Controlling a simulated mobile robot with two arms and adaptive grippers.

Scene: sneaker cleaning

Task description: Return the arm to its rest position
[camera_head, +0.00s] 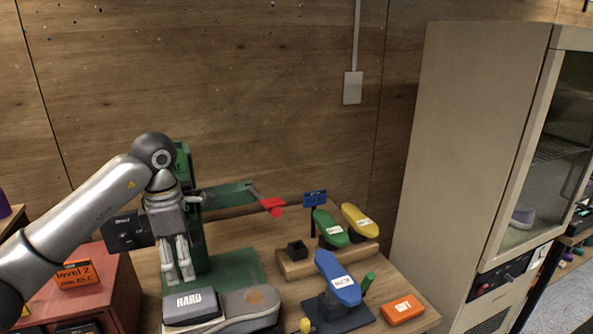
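My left arm (85,215) comes in from the left and bends downward at a dark round joint. My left gripper (180,279) points down in front of a green stand, above and behind a grey block marked HARD (191,306). Its fingers are close together, with no object seen between them; how far they are apart is unclear. The block lies on a grey sneaker (240,309) with a brown stain. My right arm and gripper are out of view.
The green stand (190,220) has an arm with a red tip (272,206). Blue (338,279), green (330,229) and yellow (359,220) brushes rest on holders at right. An orange SOFT block (402,309) lies nearby. A tall cabinet (465,150) stands right.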

